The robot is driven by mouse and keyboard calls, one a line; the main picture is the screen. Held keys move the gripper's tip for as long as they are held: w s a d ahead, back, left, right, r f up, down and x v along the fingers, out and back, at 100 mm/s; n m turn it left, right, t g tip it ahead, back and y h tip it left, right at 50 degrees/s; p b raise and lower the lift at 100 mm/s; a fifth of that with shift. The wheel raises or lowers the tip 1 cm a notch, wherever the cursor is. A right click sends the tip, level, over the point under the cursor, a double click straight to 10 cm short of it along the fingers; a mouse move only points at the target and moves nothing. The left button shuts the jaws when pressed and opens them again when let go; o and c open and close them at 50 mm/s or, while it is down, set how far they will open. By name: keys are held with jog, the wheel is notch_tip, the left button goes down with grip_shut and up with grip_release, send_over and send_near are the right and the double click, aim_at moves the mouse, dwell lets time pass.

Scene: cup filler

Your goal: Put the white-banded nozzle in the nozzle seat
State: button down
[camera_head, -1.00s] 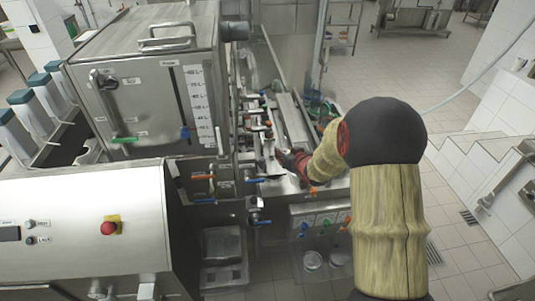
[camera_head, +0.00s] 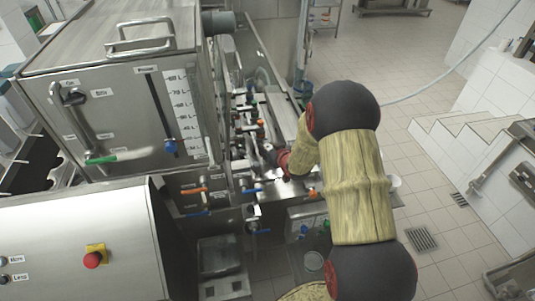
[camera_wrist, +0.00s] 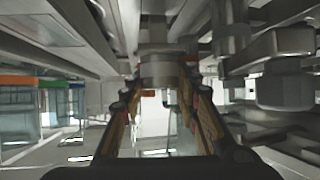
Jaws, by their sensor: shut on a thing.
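My gripper (camera_wrist: 160,95) reaches in among the pipes of the filling machine. Its fingers stand on both sides of a grey steel cylinder, which I take to be the nozzle (camera_wrist: 160,70), and are shut on it. I cannot make out a white band on it. In the head view my gripper (camera_head: 270,155) is small and partly covered by my own arm, and the nozzle cannot be picked out there. I cannot tell the nozzle seat apart from the other steel fittings.
A steel tank (camera_head: 120,90) with a level scale stands left of my gripper. Valves with orange handles (camera_head: 193,191) and blue handles are close by. A pipe fitting (camera_wrist: 285,85) sits close on the right in the wrist view. Open tiled floor (camera_head: 430,170) lies to the right.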

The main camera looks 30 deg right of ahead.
jog(key=shift+f, duration=1.5)
jog(key=shift+f, duration=0.15)
jog(key=c, duration=1.4)
grip_release()
jog(key=shift+o, duration=0.4)
